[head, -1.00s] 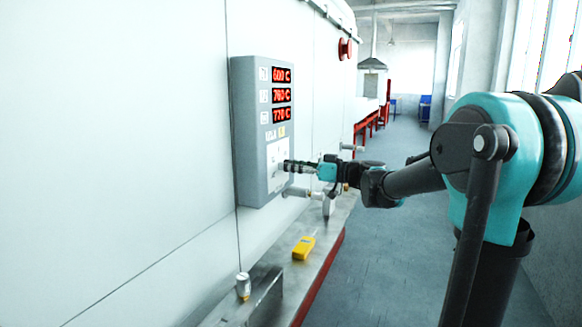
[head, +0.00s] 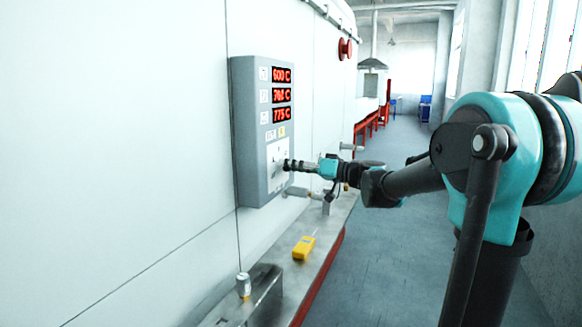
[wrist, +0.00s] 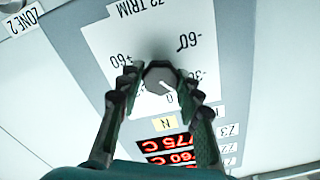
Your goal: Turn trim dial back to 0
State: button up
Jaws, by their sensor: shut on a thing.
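The trim dial (wrist: 161,78) is a grey round knob with a white pointer line, on a white plate (wrist: 128,40) marked "Z2 TRIM". The wrist view shows the plate upside down. The pointer slants down and right in that view, towards the side between the 0 and -30 marks and close to the 0. My gripper (wrist: 158,80) is shut on the dial, one finger on each side. The left finger hides part of the scale. In the head view my gripper (head: 288,165) reaches the plate on the grey panel (head: 250,130); the dial is hidden there.
Red temperature displays (head: 282,95) sit above the plate. A metal ledge (head: 275,290) below carries a yellow handheld device (head: 304,248) and a small grey-topped cylinder (head: 243,286). Pipe fittings (head: 300,192) stick out beside the panel. The floor to the right is open.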

jog(key=m, duration=0.6)
jog(key=shift+m, duration=0.4)
dwell(0.4)
jog(key=o, duration=1.2)
jog(key=shift+c, duration=0.2)
jog(key=v, duration=1.2)
